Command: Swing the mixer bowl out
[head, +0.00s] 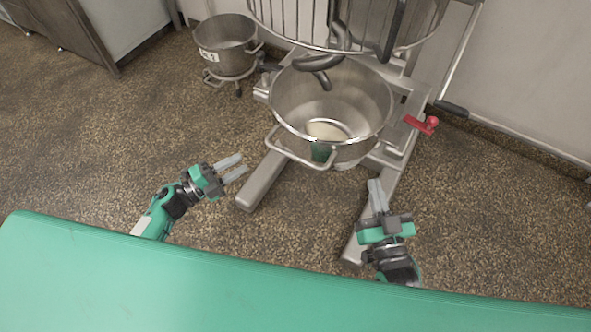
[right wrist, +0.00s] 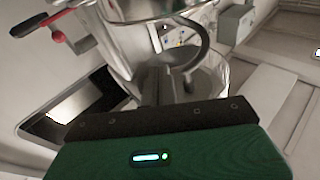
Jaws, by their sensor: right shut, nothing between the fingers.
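The steel mixer bowl (head: 285,100) sits in the mixer frame below the wire guard, with the hook hanging over it. Something pale lies at its bottom. A bar handle (head: 296,158) runs along its front left side. A red-knobbed lever (head: 425,125) is on the mixer's right side. My left gripper (head: 240,166) is open and empty, left of the bowl and apart from it. My right gripper (head: 375,183) is shut and empty, just in front of the bowl's right side, over the frame's right leg. The right wrist view shows shiny mixer metal and the red part (right wrist: 59,36), tilted.
The wire guard (head: 300,20) stands above the bowl. The mixer's floor legs (head: 264,180) spread forward on both sides. A second steel bowl (head: 226,45) on a wheeled stand is at the back left. A black-gripped rod (head: 452,107) leans at the right. Floor at left is clear.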

